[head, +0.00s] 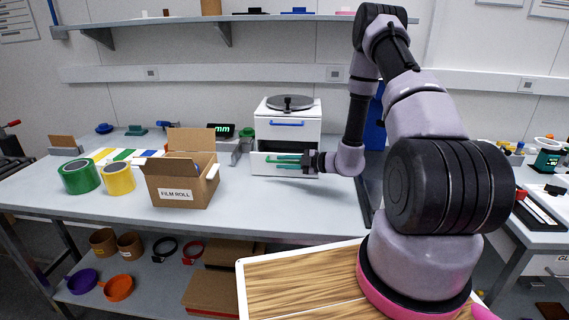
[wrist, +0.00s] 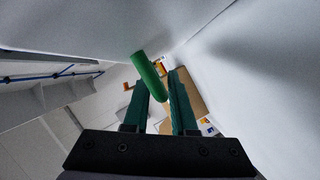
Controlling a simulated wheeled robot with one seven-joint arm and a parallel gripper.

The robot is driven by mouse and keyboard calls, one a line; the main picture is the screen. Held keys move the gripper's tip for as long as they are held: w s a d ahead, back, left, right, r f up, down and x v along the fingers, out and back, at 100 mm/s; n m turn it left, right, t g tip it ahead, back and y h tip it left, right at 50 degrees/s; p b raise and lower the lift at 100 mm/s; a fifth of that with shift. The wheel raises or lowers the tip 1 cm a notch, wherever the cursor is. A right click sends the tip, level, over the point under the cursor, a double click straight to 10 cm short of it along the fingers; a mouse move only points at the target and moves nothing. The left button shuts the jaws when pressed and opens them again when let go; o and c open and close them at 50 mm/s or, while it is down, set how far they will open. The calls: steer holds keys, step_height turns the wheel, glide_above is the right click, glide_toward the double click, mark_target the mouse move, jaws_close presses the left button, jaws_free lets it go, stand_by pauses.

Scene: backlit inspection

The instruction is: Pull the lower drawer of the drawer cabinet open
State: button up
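The white drawer cabinet (head: 314,127) stands on the bench at mid-picture in the head view. Its upper drawer has a blue handle (head: 287,123) and looks closed. The lower drawer (head: 262,171) has its front standing a little forward of the upper one, with a dark gap above it. My gripper (head: 288,162) is at the lower drawer's front, reaching in from the right. In the head view, the fingers partly hide the handle.
A cardboard box (head: 183,182) labelled FILM ROLL stands left of the cabinet, near the lower drawer. Green (head: 80,176) and yellow (head: 118,179) rolls stand further left. A dark round plate (head: 290,103) sits on the cabinet. The bench front below the drawer is clear.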

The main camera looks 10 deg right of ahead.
jaws_close()
stand_by(1.3)
